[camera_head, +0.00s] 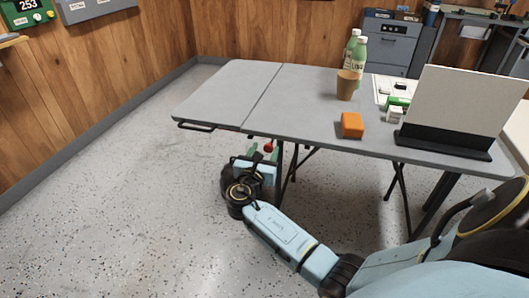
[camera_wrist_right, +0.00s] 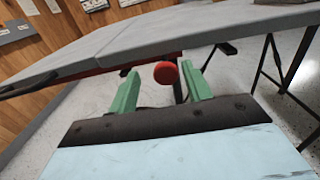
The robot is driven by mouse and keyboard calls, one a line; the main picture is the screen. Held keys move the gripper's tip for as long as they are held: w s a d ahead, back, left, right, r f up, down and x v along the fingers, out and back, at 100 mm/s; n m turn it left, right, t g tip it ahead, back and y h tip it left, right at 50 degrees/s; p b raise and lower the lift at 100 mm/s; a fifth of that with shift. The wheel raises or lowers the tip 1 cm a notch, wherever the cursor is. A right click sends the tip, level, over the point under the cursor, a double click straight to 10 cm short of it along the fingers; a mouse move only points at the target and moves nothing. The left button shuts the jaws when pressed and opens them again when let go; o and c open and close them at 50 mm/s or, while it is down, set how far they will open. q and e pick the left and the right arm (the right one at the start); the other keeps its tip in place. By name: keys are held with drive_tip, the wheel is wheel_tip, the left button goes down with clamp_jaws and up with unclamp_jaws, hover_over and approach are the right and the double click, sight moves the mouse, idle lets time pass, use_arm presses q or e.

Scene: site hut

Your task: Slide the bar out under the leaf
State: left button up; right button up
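The table's leaf (camera_head: 215,95) is the left part of the grey top, beyond a seam, and looks level with the rest; its underside edge shows in the wrist view (camera_wrist_right: 45,75). A round red knob (camera_head: 268,146) is under the table near the seam, also in the wrist view (camera_wrist_right: 166,73). A dark reddish strip (camera_wrist_right: 95,73) runs under the leaf, perhaps the bar; most of it is hidden. My right gripper (camera_head: 263,152) is open, its green fingers either side of the knob with gaps showing (camera_wrist_right: 160,72). My left gripper is out of view.
A black handle (camera_head: 195,127) is on the leaf's front edge. On the table are an orange block (camera_head: 352,125), a brown cup (camera_head: 347,85), green bottles (camera_head: 358,62) and a white panel in a black stand (camera_head: 445,145). Dark table legs (camera_head: 403,200) stand right of my gripper; floor at left is clear.

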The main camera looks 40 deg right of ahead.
drive_tip(key=shift+s, duration=0.1)
drive_tip(key=shift+s+a, duration=0.25)
drive_tip(key=shift+a, duration=0.05)
drive_tip(key=p+v, duration=0.1)
drive_tip(key=v, duration=0.1)
drive_tip(key=shift+s+a, duration=0.2)
drive_tip(key=shift+a, duration=0.15)
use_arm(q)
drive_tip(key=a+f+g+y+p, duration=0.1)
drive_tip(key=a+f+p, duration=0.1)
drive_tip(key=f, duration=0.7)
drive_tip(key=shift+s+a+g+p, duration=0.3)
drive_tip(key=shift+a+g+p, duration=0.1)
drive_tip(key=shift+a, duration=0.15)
use_arm(e)
drive_tip(key=v, duration=0.9)
drive_tip(key=shift+s+a, duration=0.15)
drive_tip(key=shift+a, duration=0.15)
